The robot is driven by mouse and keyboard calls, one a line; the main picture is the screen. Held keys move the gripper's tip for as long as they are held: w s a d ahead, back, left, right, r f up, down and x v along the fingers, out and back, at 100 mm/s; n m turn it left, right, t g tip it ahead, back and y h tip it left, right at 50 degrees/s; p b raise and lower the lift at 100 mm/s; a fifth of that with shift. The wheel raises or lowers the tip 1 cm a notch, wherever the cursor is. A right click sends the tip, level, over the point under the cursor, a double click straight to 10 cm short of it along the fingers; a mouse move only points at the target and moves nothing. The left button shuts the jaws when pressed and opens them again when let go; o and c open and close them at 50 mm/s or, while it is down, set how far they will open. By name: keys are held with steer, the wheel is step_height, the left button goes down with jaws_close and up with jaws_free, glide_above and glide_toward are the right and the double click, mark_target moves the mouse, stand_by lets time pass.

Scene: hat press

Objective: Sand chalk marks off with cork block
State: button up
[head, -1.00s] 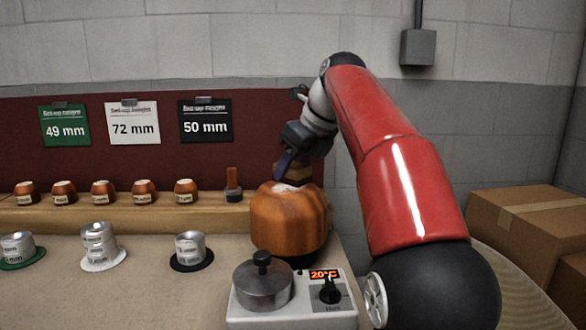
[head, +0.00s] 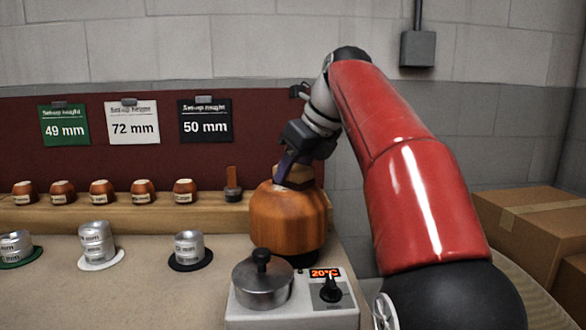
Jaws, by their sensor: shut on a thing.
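A large round wooden hat block (head: 287,224) stands behind the hot plate, with a pale chalk patch (head: 290,187) near its top front. My gripper (head: 292,168) is over the top of the block and shut on the cork block (head: 305,174), a brown piece mostly hidden by the fingers. The cork block is at the top of the hat block and seems to touch it; the exact contact is hidden. Any marks under the gripper are hidden too.
A hot plate (head: 334,306) with a lidded pot (head: 262,284) stands in front. Several small wooden blocks and a brush (head: 233,186) line the shelf (head: 100,214). Metal cylinders on hat-like discs stand left. Height cards hang behind; cardboard boxes (head: 530,225) are right.

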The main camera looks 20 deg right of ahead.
mark_target(276, 191)
steer(key=shift+s+a+b, duration=0.25)
steer(key=shift+s+b, duration=0.05)
steer(key=shift+s, duration=0.8)
steer(key=shift+s+a+f+b, duration=0.15)
steer(key=shift+s+b, duration=0.15)
steer(key=shift+s, duration=0.4)
steer(key=shift+s+a+f+b, duration=0.1)
steer(key=shift+s+b, duration=0.2)
steer(key=shift+s, duration=0.4)
steer(key=shift+w+a+r+p, duration=0.1)
steer(key=shift+a+p, duration=0.15)
steer(key=shift+a, duration=0.25)
steer(key=shift+w+a+r+p, duration=0.1)
steer(key=shift+a+p, duration=0.15)
steer(key=shift+a, duration=0.2)
steer(key=shift+w+d+r+p, duration=0.1)
steer(key=shift+w+p, duration=0.5)
steer(key=shift+w+d+r+p, duration=0.1)
steer(key=shift+w+p, duration=0.45)
steer(key=shift+w, duration=0.05)
steer(key=shift+w+d+f, duration=0.15)
steer(key=shift+w+d, duration=0.05)
steer(key=shift+w, duration=0.7)
steer(key=shift+w+d+f, duration=0.1)
steer(key=shift+w+d, duration=0.05)
steer(key=shift+w, duration=0.7)
steer(key=shift+w+d, duration=0.15)
steer(key=shift+w, duration=0.6)
steer(key=shift+w+d, duration=0.1)
steer(key=shift+w, duration=0.6)
